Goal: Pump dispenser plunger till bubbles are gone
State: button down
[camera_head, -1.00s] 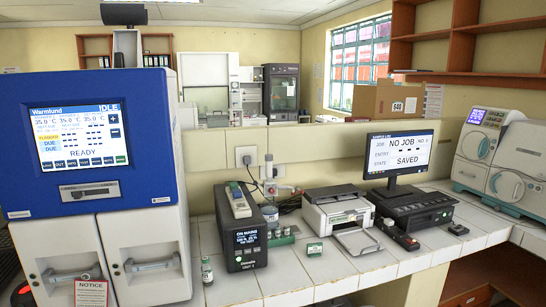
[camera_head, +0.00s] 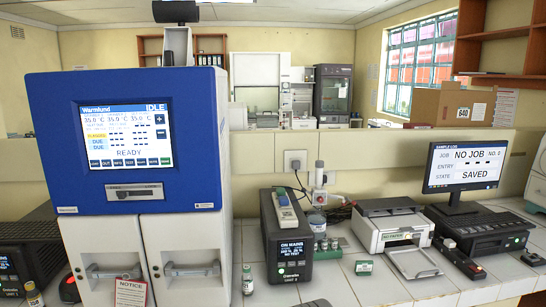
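A slim pale upright piece with a grey top (camera_head: 319,176) stands behind the black power unit, above a small white-lidded bottle (camera_head: 318,223). It may be the dispenser with its plunger, but it is too small to be sure. The plunger's height and any bubbles cannot be made out. My gripper is not recognisable in view. Only a small grey shape (camera_head: 318,303) shows at the bottom edge, and I cannot tell what it is.
The blue-and-white incubator (camera_head: 140,130) fills the left. The black power unit (camera_head: 286,245) stands beside it, with a small vial (camera_head: 247,280) between them. A printer (camera_head: 392,226) and monitor (camera_head: 466,172) stand right. Bare white tiles (camera_head: 345,290) lie in front.

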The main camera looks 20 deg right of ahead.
aim_at(319, 165)
jog(key=u, duration=0.25)
jog(key=i, duration=0.85)
jog(key=z, duration=0.55)
jog(key=i, duration=0.5)
jog(key=z, duration=0.4)
